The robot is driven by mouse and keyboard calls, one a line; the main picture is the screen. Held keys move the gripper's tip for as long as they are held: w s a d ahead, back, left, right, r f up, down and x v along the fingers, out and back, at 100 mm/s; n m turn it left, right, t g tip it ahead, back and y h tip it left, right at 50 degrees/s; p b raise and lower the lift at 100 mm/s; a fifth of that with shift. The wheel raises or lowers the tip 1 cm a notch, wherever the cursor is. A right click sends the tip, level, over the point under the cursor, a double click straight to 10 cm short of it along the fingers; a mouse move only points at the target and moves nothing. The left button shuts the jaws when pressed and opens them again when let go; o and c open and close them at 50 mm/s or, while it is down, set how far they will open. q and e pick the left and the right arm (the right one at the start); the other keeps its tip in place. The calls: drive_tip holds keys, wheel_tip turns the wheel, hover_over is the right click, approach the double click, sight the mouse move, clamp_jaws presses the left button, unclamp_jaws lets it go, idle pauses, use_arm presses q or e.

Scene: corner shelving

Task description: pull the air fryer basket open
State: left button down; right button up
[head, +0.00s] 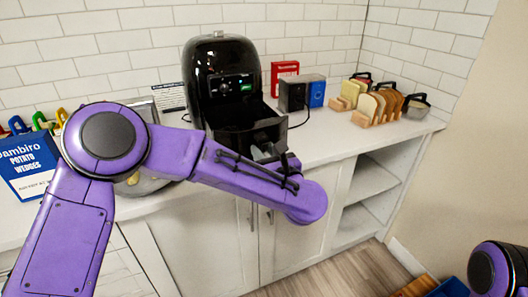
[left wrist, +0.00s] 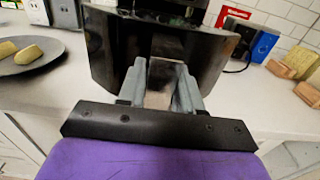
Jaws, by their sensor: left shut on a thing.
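The black air fryer (head: 222,75) stands on the counter against the tiled wall. Its basket (head: 265,130) sticks out of the front, with a dark opening showing behind its front wall. In the left wrist view the glossy basket front (left wrist: 110,50) fills the upper middle. My left gripper (head: 265,152) is at the basket front, partly covered by my arm. In the left wrist view its two grey fingers (left wrist: 160,80) are shut on the basket handle (left wrist: 165,48), one on each side. My right gripper is out of view.
A blue potato wedges box (head: 28,165) stands at the left. A black-and-blue box (head: 300,93), a red box (head: 284,70) and bread in wooden racks (head: 375,107) stand to the right. A dark plate (left wrist: 38,60) with yellow food shows in the left wrist view.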

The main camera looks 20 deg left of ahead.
use_arm(q)
drive_tip(key=c, duration=0.8)
unclamp_jaws()
drive_tip(key=shift+c, duration=0.2)
drive_tip(key=b+v, duration=0.2)
drive_tip(key=v, duration=0.8)
drive_tip(key=shift+s+d+b, duration=0.2)
drive_tip(key=shift+b, duration=0.1)
